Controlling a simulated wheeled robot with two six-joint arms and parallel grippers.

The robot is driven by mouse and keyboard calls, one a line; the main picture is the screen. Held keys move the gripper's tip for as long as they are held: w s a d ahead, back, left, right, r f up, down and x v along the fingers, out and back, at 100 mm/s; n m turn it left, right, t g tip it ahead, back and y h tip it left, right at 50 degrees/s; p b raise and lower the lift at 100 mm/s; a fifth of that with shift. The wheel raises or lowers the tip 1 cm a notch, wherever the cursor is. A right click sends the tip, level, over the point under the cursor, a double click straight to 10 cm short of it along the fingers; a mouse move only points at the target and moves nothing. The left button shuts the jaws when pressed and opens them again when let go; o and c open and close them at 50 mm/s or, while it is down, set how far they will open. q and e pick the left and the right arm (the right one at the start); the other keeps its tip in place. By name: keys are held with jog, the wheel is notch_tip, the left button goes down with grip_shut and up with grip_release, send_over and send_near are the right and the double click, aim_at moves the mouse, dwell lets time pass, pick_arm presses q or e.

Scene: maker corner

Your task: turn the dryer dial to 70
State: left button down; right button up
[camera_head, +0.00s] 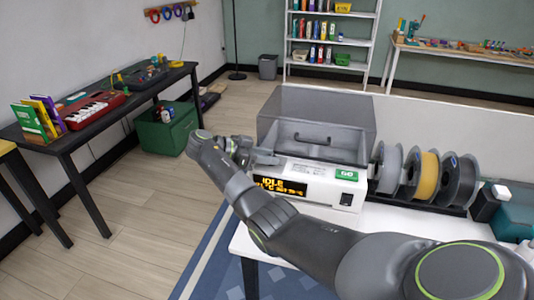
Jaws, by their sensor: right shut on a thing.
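The dryer (322,177) is a white box with a clear grey lid, standing on the white table. Its front has an orange lit display (280,186) that reads "IDLE" on top; the lower line is too small to read surely. A green label and a dark switch sit at the right of its front. My right arm reaches across from the lower right, and my right gripper (264,158) is at the dryer's left front end, shut on the dial. The dial itself is hidden behind the gripper and wrist. My left gripper is out of view.
Grey, yellow and dark filament spools (424,176) stand right of the dryer. A teal box (513,213) is at the table's right edge. A dark desk (97,113) with a red keyboard (92,110) and a green crate (165,133) stand left; open floor lies between.

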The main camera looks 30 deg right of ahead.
jog(key=shift+r+m+g+p, duration=0.25)
jog(key=shift+g+p, duration=0.25)
jog(key=shift+p, duration=0.25)
jog(key=shift+w+f+m, duration=0.1)
jog(key=shift+f+m, duration=0.05)
jog(key=shift+m, duration=0.1)
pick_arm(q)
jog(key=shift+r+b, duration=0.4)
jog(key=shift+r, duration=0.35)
pick_arm(e)
jog(key=shift+f+m+g+y, duration=0.2)
jog(key=shift+m+g+y, duration=0.3)
jog(key=shift+m+g, duration=0.25)
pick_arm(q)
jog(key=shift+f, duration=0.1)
pick_arm(e)
jog(key=shift+g, duration=0.35)
jog(key=o, duration=0.7)
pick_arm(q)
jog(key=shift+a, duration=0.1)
pick_arm(e)
jog(key=shift+w+d+r, duration=0.1)
jog(key=shift+d+r, duration=0.05)
